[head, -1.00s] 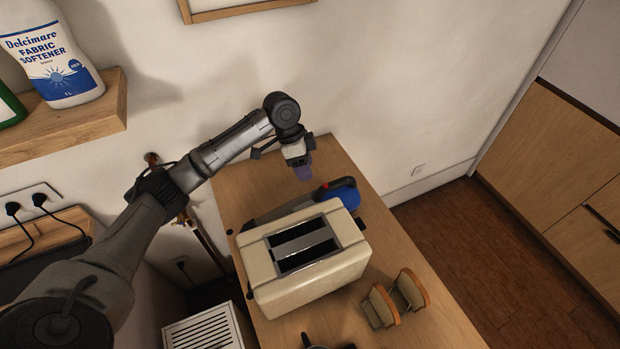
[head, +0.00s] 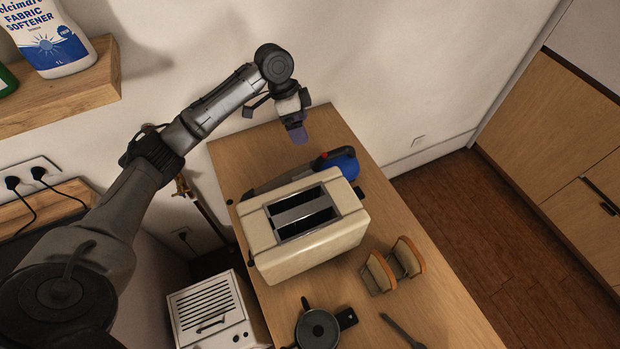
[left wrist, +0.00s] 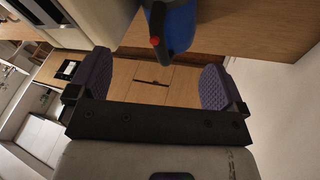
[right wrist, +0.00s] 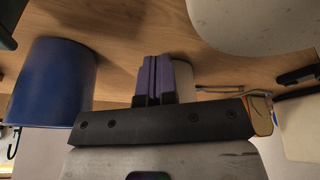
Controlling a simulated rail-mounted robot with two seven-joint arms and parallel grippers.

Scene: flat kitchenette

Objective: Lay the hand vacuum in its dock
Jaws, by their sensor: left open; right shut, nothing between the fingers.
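The hand vacuum (head: 343,162) has a blue body with a black and red part on top. It lies behind the cream toaster, which hides part of it. Two beige stands with orange rims (head: 390,265), right of the toaster, look like the dock; nothing lies in them. My left gripper (head: 298,132) is open above the table, behind and left of the vacuum's blue end. In the left wrist view the vacuum (left wrist: 177,25) is beyond the open fingers (left wrist: 155,82), not between them. My right gripper (right wrist: 155,78) is shut and empty; it is outside the head view.
The toaster (head: 305,232) fills the table's middle, between vacuum and stands. A small dark pan (head: 318,328) and a dark utensil (head: 402,331) lie at the front. A blue rounded object (right wrist: 55,82) is left of my right fingers. The table's back (head: 240,150) is clear.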

